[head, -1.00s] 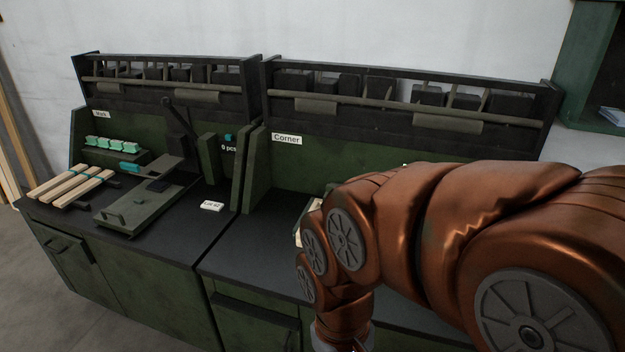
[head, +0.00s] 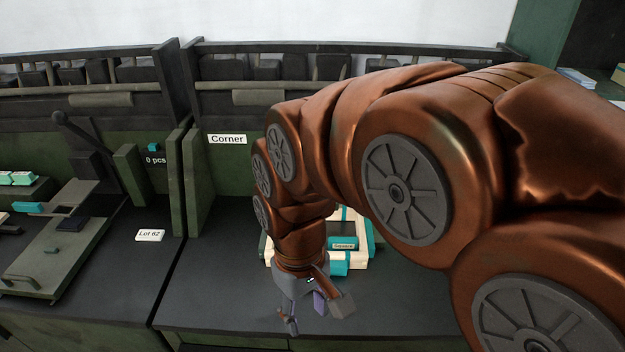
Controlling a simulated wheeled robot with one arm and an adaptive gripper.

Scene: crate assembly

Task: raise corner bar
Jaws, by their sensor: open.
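The bench section labelled Corner (head: 227,139) has a dark top (head: 215,270). A cream-coloured assembly (head: 352,261) with teal blocks (head: 338,268) and a dark green piece sits on it, behind my wrist and partly hidden. I cannot pick out the corner bar for sure; my arm covers much of this area. My gripper (head: 316,314) points down, in front of the assembly and near the bench's front. Its fingers are spread. A small purple piece shows between them; I cannot tell whether it is part of the gripper.
To the left, another bench section holds a green plate fixture (head: 50,255) and a dark lever (head: 85,145). A white "Lot 62" card (head: 150,235) lies near the divider (head: 191,180). A dark rack (head: 230,72) runs along the back. The Corner top left of my gripper is clear.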

